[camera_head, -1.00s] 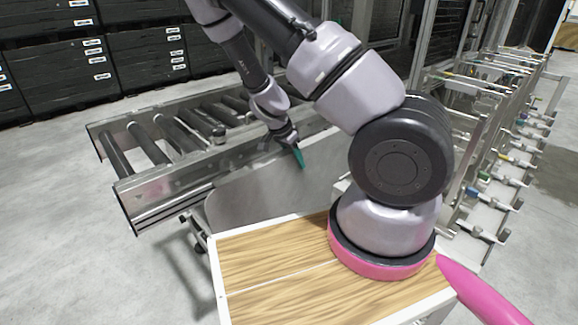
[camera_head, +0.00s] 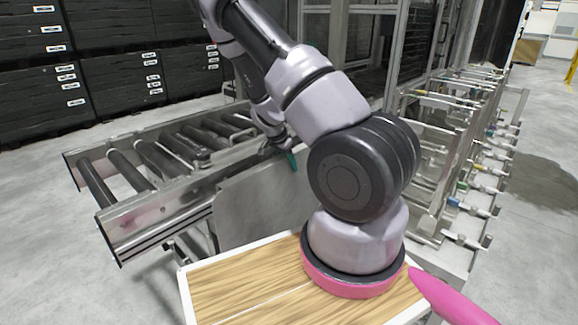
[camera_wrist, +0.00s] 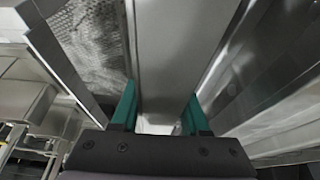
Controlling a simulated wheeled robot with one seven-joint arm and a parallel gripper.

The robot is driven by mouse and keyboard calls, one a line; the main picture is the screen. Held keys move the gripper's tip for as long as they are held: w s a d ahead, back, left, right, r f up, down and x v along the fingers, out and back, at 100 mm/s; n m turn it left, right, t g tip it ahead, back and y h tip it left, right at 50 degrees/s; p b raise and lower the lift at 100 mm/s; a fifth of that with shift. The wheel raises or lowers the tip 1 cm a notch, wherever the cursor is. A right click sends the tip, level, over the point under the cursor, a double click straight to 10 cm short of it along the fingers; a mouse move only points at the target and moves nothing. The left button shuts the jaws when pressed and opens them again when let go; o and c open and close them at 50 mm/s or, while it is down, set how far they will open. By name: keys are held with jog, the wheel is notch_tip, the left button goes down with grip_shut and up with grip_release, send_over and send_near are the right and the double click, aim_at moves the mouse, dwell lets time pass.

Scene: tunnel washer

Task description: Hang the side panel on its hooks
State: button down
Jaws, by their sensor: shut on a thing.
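The side panel (camera_head: 250,210) is a flat grey metal sheet standing roughly upright beside the roller conveyor, behind my wooden-topped base. My gripper (camera_head: 290,157), with green fingers, is at the panel's upper edge. In the wrist view my gripper (camera_wrist: 160,113) has its two green fingers on either side of a wide grey metal piece (camera_wrist: 180,50), which appears to be the panel. The contact itself is hard to see. I cannot make out the hooks, or whether the panel touches the conveyor frame.
The roller conveyor (camera_head: 150,225) lies left of the panel. A metal frame with rows of pipes and valves (camera_head: 460,180) stands to the right. Black drawer stacks (camera_head: 110,85) stand at the back left. The floor at the far left is clear.

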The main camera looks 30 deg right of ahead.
jog(key=shift+w+a+f, duration=0.25)
jog(key=shift+w+f, duration=0.5)
jog(key=shift+f, duration=0.1)
jog(key=shift+w+a+f, duration=0.2)
jog(key=shift+w+f, duration=0.5)
jog(key=shift+f, duration=0.15)
dwell(0.3)
jog(key=shift+f, duration=0.15)
dwell(0.7)
jog(key=shift+c, duration=1.6)
grip_release()
jog(key=shift+s+a, duration=0.1)
